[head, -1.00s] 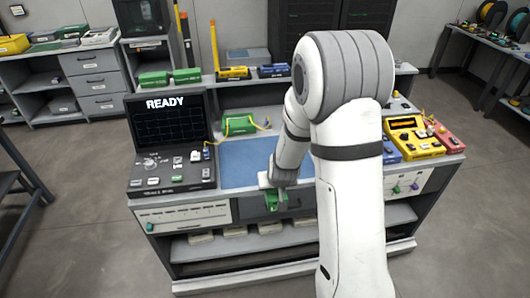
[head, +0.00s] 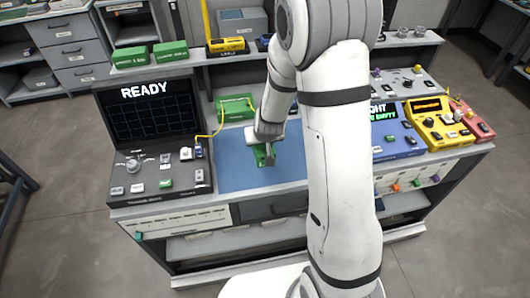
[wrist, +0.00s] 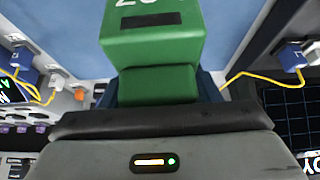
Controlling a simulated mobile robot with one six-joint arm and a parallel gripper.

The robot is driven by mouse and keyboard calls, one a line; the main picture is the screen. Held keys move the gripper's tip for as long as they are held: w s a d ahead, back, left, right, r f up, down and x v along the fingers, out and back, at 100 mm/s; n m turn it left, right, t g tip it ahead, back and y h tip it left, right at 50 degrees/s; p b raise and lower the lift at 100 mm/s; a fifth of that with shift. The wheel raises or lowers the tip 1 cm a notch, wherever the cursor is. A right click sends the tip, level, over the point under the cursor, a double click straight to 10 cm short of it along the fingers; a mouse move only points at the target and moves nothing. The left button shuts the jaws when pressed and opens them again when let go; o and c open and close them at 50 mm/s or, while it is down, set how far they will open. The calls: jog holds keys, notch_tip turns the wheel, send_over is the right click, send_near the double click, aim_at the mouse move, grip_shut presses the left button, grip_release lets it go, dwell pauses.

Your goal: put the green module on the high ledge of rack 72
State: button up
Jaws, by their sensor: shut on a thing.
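My gripper (head: 264,158) is shut on a green module (wrist: 151,45) and holds it over the blue mat on the bench. In the wrist view the module fills the upper middle, with a dark slot and a white marking cut off by the frame's top edge. In the head view only a small green part of it shows beside the fingers. I cannot make out a rack marked 72 or its high ledge in these views.
The blue mat (head: 232,174) lies between a console reading READY (head: 148,110) and yellow and red instruments (head: 437,122). A green unit with a yellow cable (head: 235,107) sits behind the mat. Green boxes (head: 170,51) and a yellow device (head: 227,45) line the shelf above.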

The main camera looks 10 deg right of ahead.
jog(key=f, duration=0.2)
jog(key=f+b, duration=0.1)
jog(key=f, duration=0.1)
jog(key=shift+w+d, duration=0.1)
jog(key=shift+d, duration=0.1)
jog(key=shift+d+f+b, duration=0.1)
jog(key=shift+f+b, duration=0.2)
jog(key=shift+f, duration=1.5)
jog(key=shift+f, duration=0.15)
jog(key=o, duration=1.1)
